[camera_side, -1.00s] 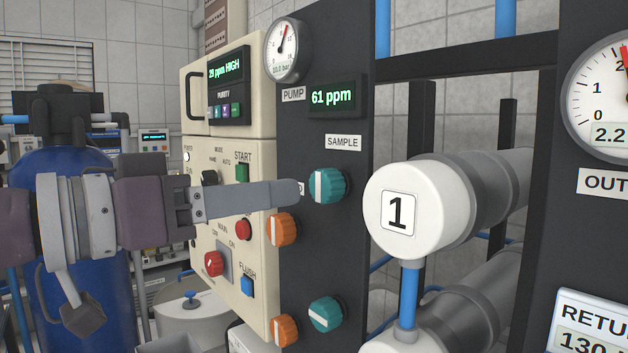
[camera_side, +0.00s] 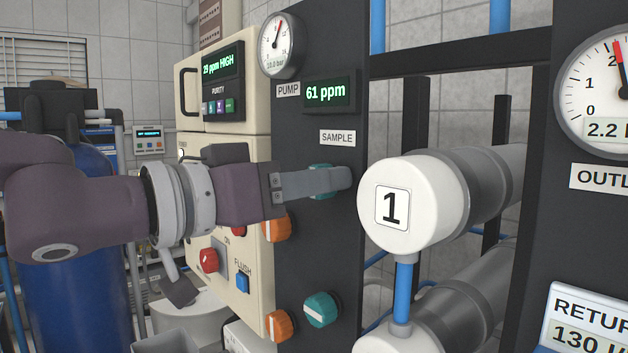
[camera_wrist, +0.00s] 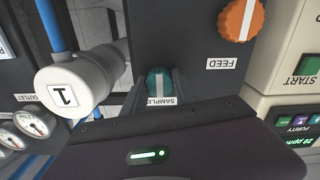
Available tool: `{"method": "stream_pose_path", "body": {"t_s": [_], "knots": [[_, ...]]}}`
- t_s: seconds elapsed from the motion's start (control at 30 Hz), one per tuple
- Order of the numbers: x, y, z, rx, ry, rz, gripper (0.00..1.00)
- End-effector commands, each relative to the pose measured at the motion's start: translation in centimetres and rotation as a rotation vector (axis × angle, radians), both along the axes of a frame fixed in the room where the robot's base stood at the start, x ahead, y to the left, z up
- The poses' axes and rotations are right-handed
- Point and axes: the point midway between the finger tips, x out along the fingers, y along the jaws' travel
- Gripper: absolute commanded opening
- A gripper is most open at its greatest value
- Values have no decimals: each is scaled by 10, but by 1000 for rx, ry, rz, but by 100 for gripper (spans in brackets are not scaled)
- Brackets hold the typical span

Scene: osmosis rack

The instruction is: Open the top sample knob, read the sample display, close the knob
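The top sample knob (camera_side: 322,181) is teal with a white stripe, below the SAMPLE label (camera_side: 338,138). In the side view my gripper's finger (camera_side: 335,180) crosses in front of it and hides most of it. In the wrist view the knob (camera_wrist: 158,83) sits between the two fingers of my gripper (camera_wrist: 159,92), its stripe upright in the picture. The fingers are apart, one on each side of the knob; I see no clear grip on it. The sample display (camera_side: 326,93) reads 61 ppm in green.
A lower teal knob (camera_side: 321,310) and orange knobs (camera_side: 277,325) are on the same dark panel. A white-capped vessel marked 1 (camera_side: 408,205) stands close to the right of the sample knob. The cream control box (camera_side: 190,135) with buttons is at the left.

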Motion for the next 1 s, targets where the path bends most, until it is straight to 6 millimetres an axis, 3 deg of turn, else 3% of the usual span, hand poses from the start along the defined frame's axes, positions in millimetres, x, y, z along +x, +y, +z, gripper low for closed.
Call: {"method": "stream_pose_path", "body": {"t_s": [0.47,1.0], "knots": [[0,0,0,69,-68,0,0],[-1,0,0,412,-410,0,0]]}}
